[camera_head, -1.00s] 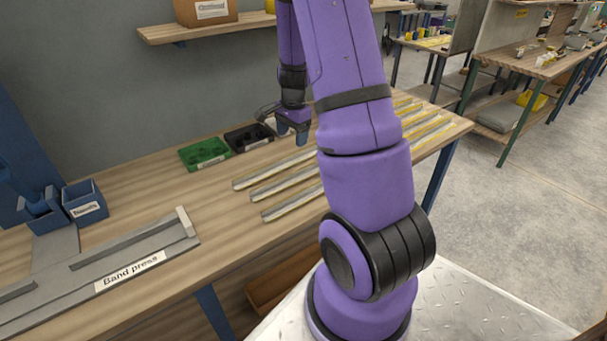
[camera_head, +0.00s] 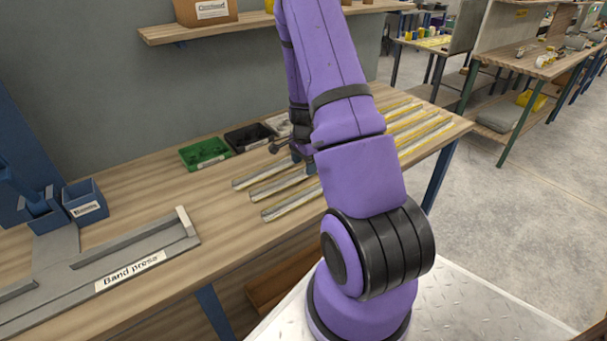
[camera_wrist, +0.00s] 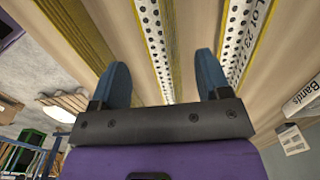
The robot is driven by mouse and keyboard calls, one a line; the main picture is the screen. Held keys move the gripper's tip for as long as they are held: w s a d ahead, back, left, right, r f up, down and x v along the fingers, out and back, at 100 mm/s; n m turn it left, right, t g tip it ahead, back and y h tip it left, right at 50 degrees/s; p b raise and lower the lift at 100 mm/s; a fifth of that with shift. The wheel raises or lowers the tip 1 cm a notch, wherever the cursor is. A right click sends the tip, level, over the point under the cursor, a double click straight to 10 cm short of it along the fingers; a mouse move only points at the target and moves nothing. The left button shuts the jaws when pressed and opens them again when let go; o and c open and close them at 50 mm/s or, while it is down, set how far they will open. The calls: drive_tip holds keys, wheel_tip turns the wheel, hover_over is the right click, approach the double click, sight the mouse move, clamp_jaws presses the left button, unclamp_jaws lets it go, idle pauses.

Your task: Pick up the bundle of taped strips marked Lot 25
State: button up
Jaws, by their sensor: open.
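Several long grey strips with yellow edges lie side by side on the bench; three near ends show left of my arm, at the back (camera_head: 252,175), middle (camera_head: 270,188) and front (camera_head: 285,206). In the wrist view, a perforated strip (camera_wrist: 154,38) runs between my fingers. Another perforated strip (camera_wrist: 240,40) to the right bears a "Lot" mark that looks like 23 or 25; its last digit is unclear. My gripper (camera_wrist: 162,72) is open and empty, its blue fingers apart. In the head view it is low over the strips, partly hidden by my arm.
A green tray (camera_head: 204,153) and a black tray (camera_head: 249,137) stand behind the strips. The band press (camera_head: 130,250) and blue bins (camera_head: 84,202) are at left. A shelf (camera_head: 240,28) hangs above. Bare bench (camera_head: 215,210) lies between press and strips.

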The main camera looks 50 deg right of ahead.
sight(304, 174)
drive_tip(key=shift+w+f, duration=0.1)
drive_tip(key=shift+f, duration=1.65)
drive_tip(key=c, duration=1.2)
drive_tip(key=shift+d+r, duration=0.1)
